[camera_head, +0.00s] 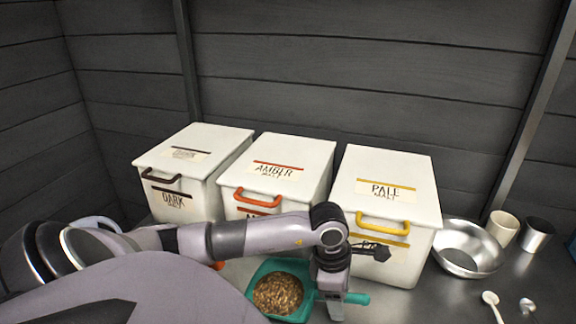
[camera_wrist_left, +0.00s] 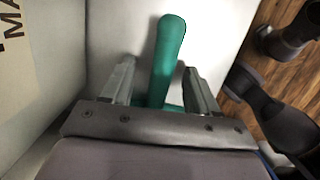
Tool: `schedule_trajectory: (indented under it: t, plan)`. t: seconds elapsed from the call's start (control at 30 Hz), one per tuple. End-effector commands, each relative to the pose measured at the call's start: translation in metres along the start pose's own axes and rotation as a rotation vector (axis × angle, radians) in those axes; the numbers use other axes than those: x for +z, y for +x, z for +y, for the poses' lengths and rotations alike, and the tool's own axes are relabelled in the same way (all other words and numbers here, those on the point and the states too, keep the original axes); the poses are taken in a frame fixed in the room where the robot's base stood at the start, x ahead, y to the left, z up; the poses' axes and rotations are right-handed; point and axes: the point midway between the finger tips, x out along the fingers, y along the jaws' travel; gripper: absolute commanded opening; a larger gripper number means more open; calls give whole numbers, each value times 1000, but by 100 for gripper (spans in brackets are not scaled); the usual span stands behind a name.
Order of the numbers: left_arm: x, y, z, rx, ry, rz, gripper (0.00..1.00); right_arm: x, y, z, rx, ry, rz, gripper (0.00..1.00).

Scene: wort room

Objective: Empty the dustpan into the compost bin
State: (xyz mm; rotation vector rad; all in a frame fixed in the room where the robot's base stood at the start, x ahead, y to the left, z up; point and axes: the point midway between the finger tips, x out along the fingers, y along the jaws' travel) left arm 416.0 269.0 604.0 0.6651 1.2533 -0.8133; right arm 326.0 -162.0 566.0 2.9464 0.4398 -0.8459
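A teal dustpan (camera_head: 258,272) holding brown grain (camera_head: 278,293) sits on the metal counter in front of the malt bins. Its handle points right, and the handle's end (camera_head: 356,298) shows past my left gripper (camera_head: 334,304). In the left wrist view the green handle (camera_wrist_left: 167,50) lies between the two fingers of my left gripper (camera_wrist_left: 157,85). The fingers are open, with a gap on the left; on the right the handle is close to the finger. No compost bin is recognisable. My right gripper is not in view.
Three white bins stand behind: dark malt (camera_head: 178,203), amber malt (camera_head: 290,155) and pale malt (camera_head: 392,180). A steel bowl (camera_head: 466,262), a cream cup (camera_head: 503,228), a metal cup (camera_head: 537,234) and a white spoon (camera_head: 491,299) lie at right. A wooden floor (camera_wrist_left: 285,70) shows beyond the counter edge.

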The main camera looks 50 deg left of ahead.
Motion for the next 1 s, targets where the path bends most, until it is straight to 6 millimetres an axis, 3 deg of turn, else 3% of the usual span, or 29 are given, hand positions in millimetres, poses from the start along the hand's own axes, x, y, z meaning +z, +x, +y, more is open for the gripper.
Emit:
schedule_trajectory:
  t: [0.03, 0.17, 0.2, 0.47, 1.0]
  plan:
    - [0, 0, 0, 0, 0, 0, 47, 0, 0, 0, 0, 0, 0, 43]
    - [0, 0, 0, 0, 0, 0, 4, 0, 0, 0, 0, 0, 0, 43]
    - [0, 0, 0, 0, 0, 0, 0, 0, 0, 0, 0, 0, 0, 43]
    - [2, -7, 0, 1, 0, 0, 0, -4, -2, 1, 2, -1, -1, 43]
    - [10, -50, 0, 1, 1, 0, 0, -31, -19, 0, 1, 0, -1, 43]
